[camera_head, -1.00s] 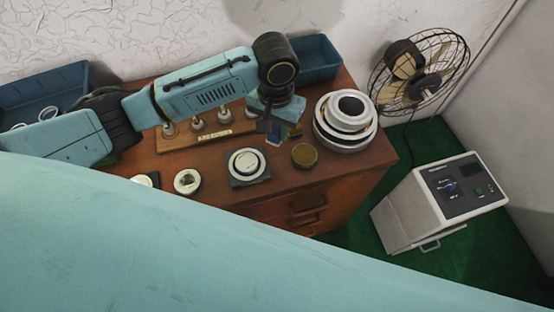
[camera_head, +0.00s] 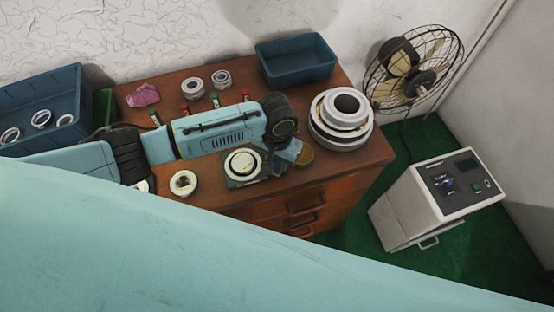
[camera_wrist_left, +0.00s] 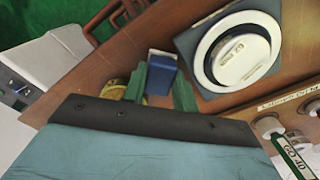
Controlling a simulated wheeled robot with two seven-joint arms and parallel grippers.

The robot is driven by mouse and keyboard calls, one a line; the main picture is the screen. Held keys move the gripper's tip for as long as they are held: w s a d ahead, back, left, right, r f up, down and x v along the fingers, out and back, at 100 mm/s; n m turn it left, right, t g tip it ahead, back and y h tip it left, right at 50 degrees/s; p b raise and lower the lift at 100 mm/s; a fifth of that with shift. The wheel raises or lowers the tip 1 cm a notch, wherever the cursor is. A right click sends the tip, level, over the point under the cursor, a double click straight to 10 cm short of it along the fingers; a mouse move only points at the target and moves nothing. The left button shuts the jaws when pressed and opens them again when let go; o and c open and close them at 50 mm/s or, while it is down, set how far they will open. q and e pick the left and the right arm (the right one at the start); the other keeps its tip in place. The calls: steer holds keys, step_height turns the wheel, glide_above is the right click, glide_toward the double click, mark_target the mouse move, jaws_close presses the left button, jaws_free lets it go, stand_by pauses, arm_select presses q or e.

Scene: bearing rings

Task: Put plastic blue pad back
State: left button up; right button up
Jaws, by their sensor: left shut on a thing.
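The blue plastic pad (camera_wrist_left: 161,72) is a small blue block with a pale end. In the left wrist view it sits between the green fingers of my left gripper (camera_wrist_left: 160,88), which is shut on it. In the head view my left gripper (camera_head: 277,168) is low over the front part of the wooden desk, between the white bearing ring on a dark square base (camera_head: 242,165) and the brass disc (camera_head: 304,157). The pad is mostly hidden there by the gripper. I cannot tell whether the pad touches the desk. My right gripper is not in view.
A blue bin (camera_head: 297,75) stands at the back, and another bin (camera_head: 68,132) with rings is at left. Stacked large rings (camera_head: 341,118) stand right. A small ring (camera_head: 183,183) lies at the front. A labelled wooden stand (camera_wrist_left: 290,101) shows in the wrist view.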

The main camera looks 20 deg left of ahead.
mark_target(277, 162)
arm_select(q)
steer(key=shift+f, duration=0.1)
steer(key=o, duration=0.7)
steer(key=shift+c, duration=0.2)
step_height(277, 162, up, 12)
steer(key=p, duration=0.2)
steer(key=shift+r, duration=0.2)
